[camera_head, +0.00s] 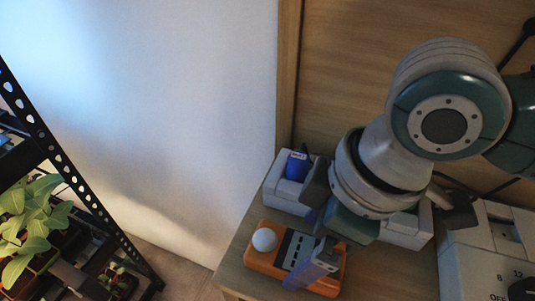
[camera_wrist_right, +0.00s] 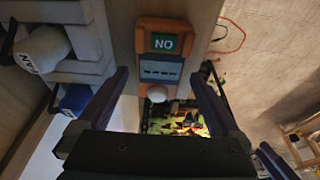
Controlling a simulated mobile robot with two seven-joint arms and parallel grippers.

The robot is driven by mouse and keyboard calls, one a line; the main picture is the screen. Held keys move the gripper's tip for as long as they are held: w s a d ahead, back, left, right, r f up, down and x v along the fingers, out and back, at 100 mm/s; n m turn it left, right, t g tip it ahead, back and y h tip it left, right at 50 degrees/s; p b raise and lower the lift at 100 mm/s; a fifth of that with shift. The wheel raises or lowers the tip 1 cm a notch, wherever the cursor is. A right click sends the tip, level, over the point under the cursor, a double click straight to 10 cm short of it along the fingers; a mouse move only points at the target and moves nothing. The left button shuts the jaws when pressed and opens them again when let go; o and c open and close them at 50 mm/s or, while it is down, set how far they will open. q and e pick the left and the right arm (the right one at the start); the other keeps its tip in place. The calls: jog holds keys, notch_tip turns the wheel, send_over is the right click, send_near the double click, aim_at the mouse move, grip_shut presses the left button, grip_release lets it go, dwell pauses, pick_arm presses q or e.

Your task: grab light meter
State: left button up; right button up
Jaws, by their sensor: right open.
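The light meter is an orange handheld device (camera_head: 254,259) with a white dome sensor, lying near the front edge of a wooden table. In the right wrist view the light meter (camera_wrist_right: 146,52) shows a green display reading "NO", with its dome toward me. My right gripper (camera_head: 305,246) is open above the meter, and partly hides it in the head view. In the wrist view the open fingers (camera_wrist_right: 158,76) are spread to either side of the meter's dome end; I cannot tell the height gap. My left gripper is not in view.
A white holder (camera_head: 282,196) with a blue item (camera_head: 297,166) stands behind the meter. A white box with a numbered dial (camera_head: 490,257) is at the right. A black metal rack (camera_head: 84,193) with plants (camera_head: 34,225) stands at the left, beyond a gap of floor.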

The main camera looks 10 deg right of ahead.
aim_at(296, 255)
jog(key=x, duration=0.2)
jog(key=shift+a+f, duration=0.15)
jog(key=shift+f, duration=0.25)
jog(key=c, duration=1.5)
jog(key=shift+o, duration=0.2)
jog(key=shift+r, duration=0.15)
